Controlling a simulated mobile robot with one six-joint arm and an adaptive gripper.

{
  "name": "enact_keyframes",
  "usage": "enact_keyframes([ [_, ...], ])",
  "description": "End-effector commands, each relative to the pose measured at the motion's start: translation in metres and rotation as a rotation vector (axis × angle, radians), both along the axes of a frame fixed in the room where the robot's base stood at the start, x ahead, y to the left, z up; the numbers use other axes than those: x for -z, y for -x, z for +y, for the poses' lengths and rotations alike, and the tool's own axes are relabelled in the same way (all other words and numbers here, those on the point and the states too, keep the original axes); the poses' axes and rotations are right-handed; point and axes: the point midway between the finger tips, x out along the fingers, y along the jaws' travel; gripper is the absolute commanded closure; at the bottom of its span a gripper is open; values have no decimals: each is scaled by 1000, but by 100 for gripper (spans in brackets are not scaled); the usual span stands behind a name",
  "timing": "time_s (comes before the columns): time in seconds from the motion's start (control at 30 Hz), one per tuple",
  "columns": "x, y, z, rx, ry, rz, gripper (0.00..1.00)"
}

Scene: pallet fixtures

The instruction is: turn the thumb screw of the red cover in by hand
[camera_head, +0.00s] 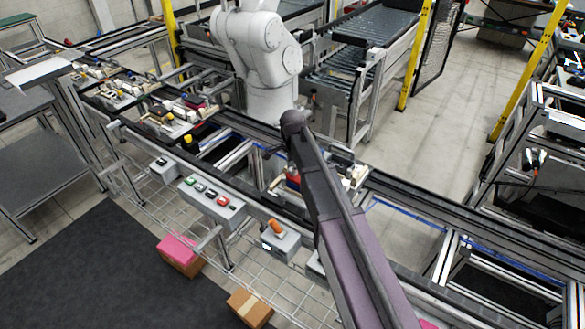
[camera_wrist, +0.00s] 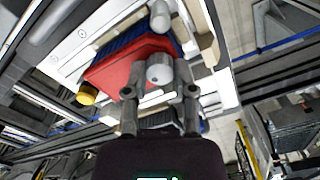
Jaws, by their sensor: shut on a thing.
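In the wrist view the red cover (camera_wrist: 117,72) lies on a blue part (camera_wrist: 122,43) on a white pallet fixture (camera_wrist: 72,52). A grey round thumb screw (camera_wrist: 158,72) stands at the cover's near edge. My gripper (camera_wrist: 158,84) has one finger on each side of the screw's head and is shut on it. In the head view my arm hides the gripper and most of the fixture; only a bit of the red cover (camera_head: 293,181) shows left of the arm.
A yellow knob (camera_wrist: 86,94) sits left of the cover, and a grey cylinder (camera_wrist: 160,16) stands beyond it. In the head view a button box (camera_head: 212,200) is on the conveyor's front side. Other loaded pallets (camera_head: 165,118) stand further left. A white robot arm (camera_head: 262,55) stands behind the conveyor.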

Motion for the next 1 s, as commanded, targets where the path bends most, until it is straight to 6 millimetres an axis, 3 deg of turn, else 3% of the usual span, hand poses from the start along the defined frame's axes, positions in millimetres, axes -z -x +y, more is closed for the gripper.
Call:
enact_keyframes([
  [0.4, 0, 0, 0, 264, 0, 0, 100],
  [0.97, 0, 0, 0, 309, 0, 0, 100],
  [1.0, 0, 0, 0, 309, 0, 0, 60],
])
